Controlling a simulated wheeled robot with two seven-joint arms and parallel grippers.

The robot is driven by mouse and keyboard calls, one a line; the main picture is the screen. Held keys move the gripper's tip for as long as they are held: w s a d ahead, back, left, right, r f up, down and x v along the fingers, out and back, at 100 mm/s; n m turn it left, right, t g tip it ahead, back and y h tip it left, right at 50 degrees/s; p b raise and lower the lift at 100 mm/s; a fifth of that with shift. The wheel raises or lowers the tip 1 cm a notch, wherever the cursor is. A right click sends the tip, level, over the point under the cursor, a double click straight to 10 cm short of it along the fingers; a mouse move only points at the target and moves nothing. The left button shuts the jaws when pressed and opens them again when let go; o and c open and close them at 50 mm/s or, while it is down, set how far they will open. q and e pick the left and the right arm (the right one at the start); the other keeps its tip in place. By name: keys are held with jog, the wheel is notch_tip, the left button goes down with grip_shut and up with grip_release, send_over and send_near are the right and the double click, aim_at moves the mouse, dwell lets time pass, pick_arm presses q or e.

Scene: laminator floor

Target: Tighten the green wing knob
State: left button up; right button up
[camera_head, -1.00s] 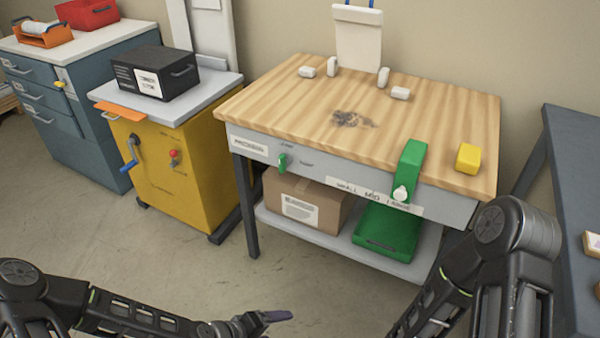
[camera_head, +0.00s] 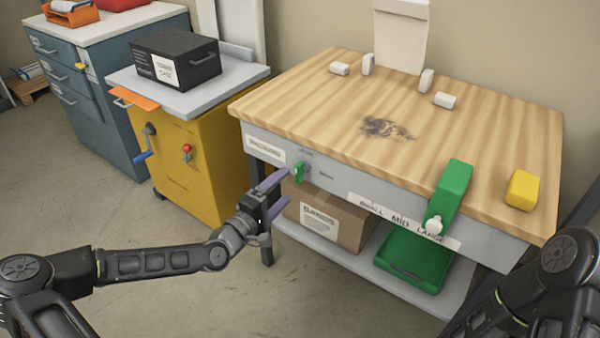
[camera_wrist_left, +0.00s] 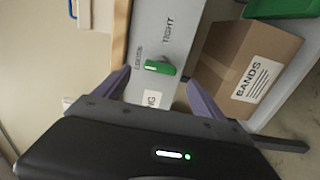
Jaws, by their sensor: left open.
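The green wing knob (camera_head: 299,173) sits on the grey front apron of the wooden-topped bench, near its left end. In the left wrist view the knob (camera_wrist_left: 159,67) shows beside the printed words LOOSE and TIGHT. My left gripper (camera_head: 278,190) is open, its purple fingers pointing toward the knob. In the left wrist view its fingers (camera_wrist_left: 155,90) are spread to either side, with the knob ahead between them and apart from both. My right arm shows at the lower right of the head view; its gripper is out of view.
A cardboard box (camera_head: 330,216) and a green tray (camera_head: 412,262) stand on the bench's lower shelf. A green clamp-like lever (camera_head: 452,190) and a yellow block (camera_head: 522,190) are at the right. A yellow cabinet (camera_head: 190,165) with a blue crank stands left of the bench.

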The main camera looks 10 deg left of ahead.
aim_at(296, 176)
pick_arm(q)
jog(key=shift+w, duration=0.1)
jog(key=x, duration=0.7)
jog(key=shift+w, duration=0.3)
jog(key=shift+d, duration=0.1)
jog(key=c, duration=1.4)
